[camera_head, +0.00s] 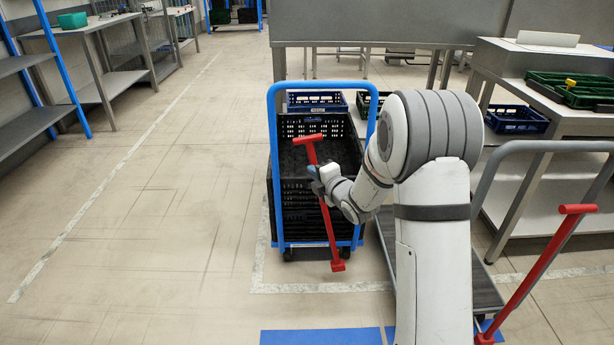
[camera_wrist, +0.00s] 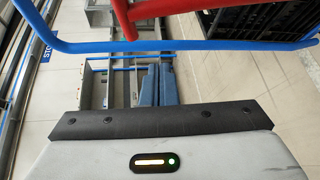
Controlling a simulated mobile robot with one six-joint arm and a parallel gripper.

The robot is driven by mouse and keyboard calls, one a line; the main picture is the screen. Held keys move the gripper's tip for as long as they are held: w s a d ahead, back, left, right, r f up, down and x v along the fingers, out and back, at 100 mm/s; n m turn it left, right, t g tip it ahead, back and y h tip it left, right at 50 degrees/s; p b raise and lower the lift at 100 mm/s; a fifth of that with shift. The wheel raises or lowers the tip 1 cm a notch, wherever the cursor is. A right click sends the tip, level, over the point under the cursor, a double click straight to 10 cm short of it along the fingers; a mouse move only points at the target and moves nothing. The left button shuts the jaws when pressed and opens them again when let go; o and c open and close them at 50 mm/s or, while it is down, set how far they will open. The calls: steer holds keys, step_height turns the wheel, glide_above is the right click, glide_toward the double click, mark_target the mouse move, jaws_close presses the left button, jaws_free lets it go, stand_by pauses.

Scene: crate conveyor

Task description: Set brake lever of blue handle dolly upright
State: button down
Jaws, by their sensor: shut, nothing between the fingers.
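The blue handle dolly (camera_head: 272,200) stands in the middle of the head view, with black crates stacked on it. Its red brake lever (camera_head: 328,222) has a T-shaped top and leans to the left from its foot at the dolly's near side. My gripper (camera_head: 316,178) is at the upper half of the lever, close beside it; contact cannot be told. It is shut and empty. In the wrist view, the blue fingers (camera_wrist: 158,87) are together, the blue handle bar (camera_wrist: 190,46) crosses above them, and part of the red lever (camera_wrist: 124,18) shows.
A second dolly with a grey handle (camera_head: 497,160) and its own leaning red lever (camera_head: 540,265) stands at the right. A workbench (camera_head: 550,60) with green crates is behind it. A blue floor marking (camera_head: 320,337) lies in front. The floor at left is clear.

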steer(key=w+a+f+n+b, duration=0.1)
steer(key=w+b, duration=0.2)
steer(key=w, duration=0.6)
steer(key=shift+w+a+f+y, duration=0.3)
steer(key=shift+w+a, duration=0.05)
steer(key=shift+w, duration=0.05)
